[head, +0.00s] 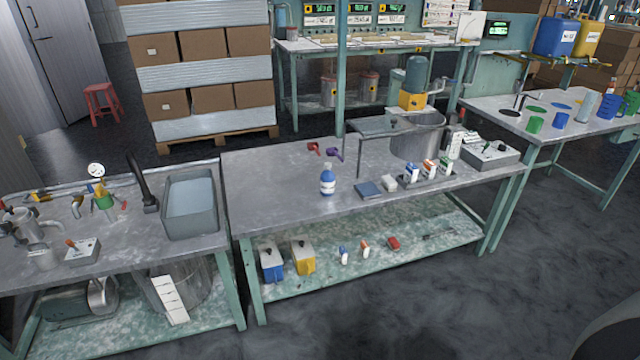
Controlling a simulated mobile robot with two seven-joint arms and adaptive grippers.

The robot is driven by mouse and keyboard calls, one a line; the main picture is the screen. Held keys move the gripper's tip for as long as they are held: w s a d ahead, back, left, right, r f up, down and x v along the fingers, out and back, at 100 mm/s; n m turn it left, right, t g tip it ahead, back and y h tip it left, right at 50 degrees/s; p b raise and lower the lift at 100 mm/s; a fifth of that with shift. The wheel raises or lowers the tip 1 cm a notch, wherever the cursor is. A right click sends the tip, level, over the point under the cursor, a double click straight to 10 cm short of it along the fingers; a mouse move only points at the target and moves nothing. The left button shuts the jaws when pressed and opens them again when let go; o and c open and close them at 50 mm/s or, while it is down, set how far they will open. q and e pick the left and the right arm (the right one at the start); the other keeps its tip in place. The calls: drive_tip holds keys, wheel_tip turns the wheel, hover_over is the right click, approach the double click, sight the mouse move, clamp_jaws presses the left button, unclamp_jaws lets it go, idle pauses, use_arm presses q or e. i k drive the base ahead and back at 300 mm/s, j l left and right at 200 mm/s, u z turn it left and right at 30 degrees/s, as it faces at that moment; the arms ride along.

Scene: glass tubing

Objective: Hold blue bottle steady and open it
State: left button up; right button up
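The blue bottle (328,181) stands upright on the middle grey workbench (270,185), left of its centre and close to the front edge. It has a white label around its body and its top looks closed, though it is small in view. Neither of my grippers shows in the head view, and nothing touches the bottle.
A red item (314,148) and a purple item (334,154) lie behind the bottle. A blue pad (369,190) and a tray of small boxes are to its right, with a large metal pot (418,136) behind. The bench left of the bottle is clear.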

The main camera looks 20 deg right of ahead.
sight(327, 177)
drive_tip(key=l+u, duration=0.35)
drive_tip(key=i+l+u, duration=0.1)
drive_tip(key=l+u, duration=0.25)
drive_tip(key=k+l+u, duration=0.1)
drive_tip(key=l+u, duration=0.2)
drive_tip(key=l, duration=1.25)
drive_tip(key=k+l+u, duration=0.1)
drive_tip(key=l, duration=0.5)
drive_tip(key=k+l, duration=0.15)
drive_tip(key=l, duration=0.5)
